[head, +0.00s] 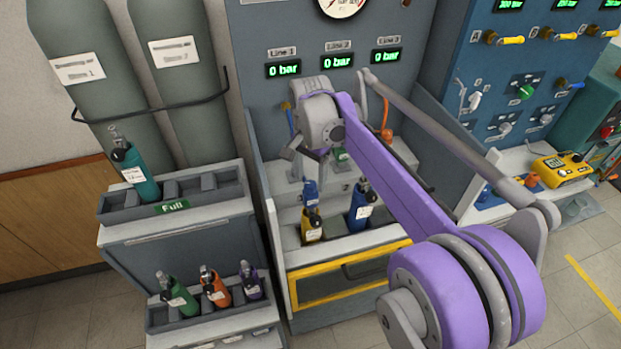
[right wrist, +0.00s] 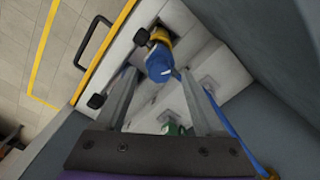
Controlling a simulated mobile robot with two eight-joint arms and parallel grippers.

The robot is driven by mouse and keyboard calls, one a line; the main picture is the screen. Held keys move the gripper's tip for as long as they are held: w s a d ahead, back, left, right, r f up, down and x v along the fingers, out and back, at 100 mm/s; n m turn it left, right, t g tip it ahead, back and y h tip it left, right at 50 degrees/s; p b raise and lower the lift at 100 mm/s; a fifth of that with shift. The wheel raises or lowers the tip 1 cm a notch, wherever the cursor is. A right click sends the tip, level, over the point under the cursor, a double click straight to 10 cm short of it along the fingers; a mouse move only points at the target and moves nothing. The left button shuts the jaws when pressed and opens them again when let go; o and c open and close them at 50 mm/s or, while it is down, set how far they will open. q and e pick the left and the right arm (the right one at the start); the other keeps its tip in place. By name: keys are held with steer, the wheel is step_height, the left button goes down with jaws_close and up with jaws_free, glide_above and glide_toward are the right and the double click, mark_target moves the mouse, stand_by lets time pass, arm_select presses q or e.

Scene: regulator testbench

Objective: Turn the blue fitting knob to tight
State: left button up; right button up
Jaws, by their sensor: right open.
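The blue fitting knob (head: 311,188) sits above the yellow bottle (head: 312,230) in the left bay of the test bench. In the right wrist view the blue knob (right wrist: 158,65) shows near the tips of my fingers, with a yellow part (right wrist: 160,37) behind it. My right gripper (head: 307,163) is open and above the knob in the head view. In the right wrist view its two grey fingers (right wrist: 157,75) stand apart, one to each side of the knob. I cannot tell whether they touch it. My left gripper is not in view.
A blue bottle (head: 361,208) stands in the bay to the right. A blue hose (right wrist: 232,135) runs close to one finger. A yellow-framed drawer (head: 345,278) is below. The line displays (head: 337,60) read 0 bar. Racks with bottles (head: 170,208) stand at the left.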

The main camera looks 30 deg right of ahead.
mark_target(310, 184)
step_height(310, 184, up, 10)
steer(key=shift+f+p, duration=0.2)
steer(key=shift+p, duration=0.1)
steer(key=shift+s, duration=0.1)
stand_by(0.3)
steer(key=s+a+f+n+t, duration=0.2)
steer(key=s+a+f+n, duration=0.3)
steer(key=s+f, duration=0.4)
steer(key=s+a+f+n+t, duration=0.3)
steer(key=s+a+f+n, duration=0.2)
steer(key=s+f+n, duration=0.3)
steer(key=shift+s+a+f+n+t, duration=0.2)
steer(key=shift+s+f+n+t, duration=0.1)
steer(key=shift+s+f, duration=0.4)
steer(key=shift+r, duration=0.1)
